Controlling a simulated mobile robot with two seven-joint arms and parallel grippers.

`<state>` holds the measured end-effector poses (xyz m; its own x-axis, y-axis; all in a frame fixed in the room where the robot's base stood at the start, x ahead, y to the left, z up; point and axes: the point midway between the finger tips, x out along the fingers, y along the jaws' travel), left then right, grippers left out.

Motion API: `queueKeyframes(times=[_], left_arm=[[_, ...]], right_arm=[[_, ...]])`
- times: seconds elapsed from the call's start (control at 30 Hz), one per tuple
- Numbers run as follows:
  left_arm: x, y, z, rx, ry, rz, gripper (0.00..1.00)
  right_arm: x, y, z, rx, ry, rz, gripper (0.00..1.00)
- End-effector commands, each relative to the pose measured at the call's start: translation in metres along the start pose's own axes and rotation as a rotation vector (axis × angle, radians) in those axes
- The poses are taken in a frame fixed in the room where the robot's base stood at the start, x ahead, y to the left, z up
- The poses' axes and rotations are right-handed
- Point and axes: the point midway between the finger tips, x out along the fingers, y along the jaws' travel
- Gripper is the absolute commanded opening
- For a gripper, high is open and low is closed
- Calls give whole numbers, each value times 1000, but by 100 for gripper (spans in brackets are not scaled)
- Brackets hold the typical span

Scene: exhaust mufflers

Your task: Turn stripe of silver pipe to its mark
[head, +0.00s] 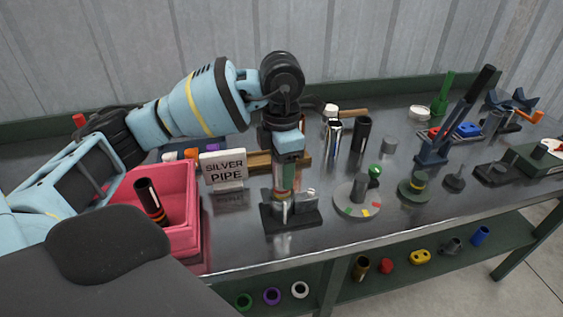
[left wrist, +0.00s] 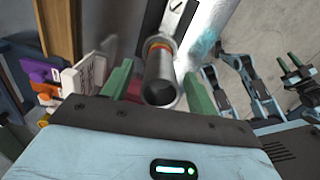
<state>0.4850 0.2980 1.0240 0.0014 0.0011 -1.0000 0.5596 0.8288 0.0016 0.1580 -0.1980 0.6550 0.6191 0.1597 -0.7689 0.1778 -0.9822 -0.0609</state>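The silver pipe (left wrist: 160,78) shows end-on in the left wrist view, with an orange-brown ring at its far end. It stands between the two green fingers of my left gripper (left wrist: 158,86). A gap shows between each finger and the pipe, so the gripper looks open around it. In the head view my left gripper (head: 284,180) points down over a black holder (head: 308,217) with silver parts and hides most of the pipe. The SILVER PIPE sign (head: 224,168) stands left of the holder. I cannot make out the stripe or its mark. Another gripper (left wrist: 296,68), seemingly my right, shows small at the left wrist view's right edge.
A pink bin (head: 180,220) with a dark tube stands left. A grey disc (head: 357,203) with coloured marks is just right of the holder. Tubes, a hammer and posts stand behind and to the right. The bench's front strip is mostly clear.

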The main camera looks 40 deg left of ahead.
Motion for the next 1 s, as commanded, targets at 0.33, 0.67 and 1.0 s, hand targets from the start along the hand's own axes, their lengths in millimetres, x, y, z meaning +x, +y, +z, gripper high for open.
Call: queueKeyframes(times=[0.33,0.67,1.0], left_arm=[[0,0,0,0,0,0,13],[-2,0,0,-58,0,1,6],[-2,0,0,-187,-2,0,6]], right_arm=[[-2,0,7,1,-14,-1,36],[-6,-1,4,0,-12,0,36],[-7,1,-15,-5,22,3,36]])
